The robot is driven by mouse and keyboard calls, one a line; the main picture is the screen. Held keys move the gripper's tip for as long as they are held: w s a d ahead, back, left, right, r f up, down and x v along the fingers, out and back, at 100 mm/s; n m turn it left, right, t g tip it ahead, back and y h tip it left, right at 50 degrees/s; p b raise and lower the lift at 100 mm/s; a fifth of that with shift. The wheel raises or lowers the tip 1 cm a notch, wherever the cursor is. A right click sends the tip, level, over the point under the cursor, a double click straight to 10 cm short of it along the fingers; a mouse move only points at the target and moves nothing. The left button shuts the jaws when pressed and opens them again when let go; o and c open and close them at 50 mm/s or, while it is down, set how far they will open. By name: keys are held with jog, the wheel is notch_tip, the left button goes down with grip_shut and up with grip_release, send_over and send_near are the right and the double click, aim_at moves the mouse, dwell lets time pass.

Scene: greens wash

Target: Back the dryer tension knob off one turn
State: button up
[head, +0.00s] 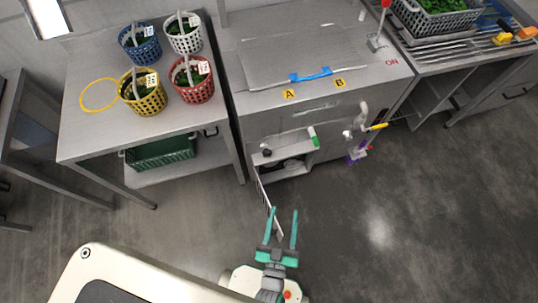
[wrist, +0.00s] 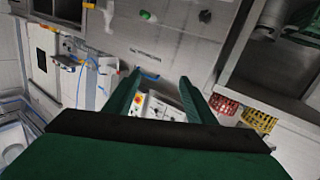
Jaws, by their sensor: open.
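A stainless machine (head: 330,120) stands ahead. No label marks either as the tension knob. The wrist view shows the machine front upside down, with the black knob (wrist: 204,16) and the green end (wrist: 145,15) near the top. My gripper (head: 284,210) is open and empty, its teal fingers pointing towards the machine, below and apart from the knob. Nothing lies between the fingertips (wrist: 185,82).
A hinged panel (head: 263,192) hangs low in front of the opening, close to my gripper. A yellow-handled tap (head: 377,127) juts out at the right. Blue, white, yellow and red (head: 192,82) baskets of greens stand on the left table (head: 90,128). The floor at right is clear.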

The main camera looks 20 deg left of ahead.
jog(key=w+a+f+n+y, duration=0.3)
jog(key=w+a+f+y, duration=0.1)
jog(key=w+f, duration=0.6)
jog(key=n+g+y, duration=0.2)
jog(key=n+y, duration=0.1)
jog(key=y, duration=0.1)
send_near(268, 155)
jog(key=x, duration=1)
jog(key=shift+f, duration=0.1)
jog(key=c, duration=1)
jog(key=shift+c, duration=0.2)
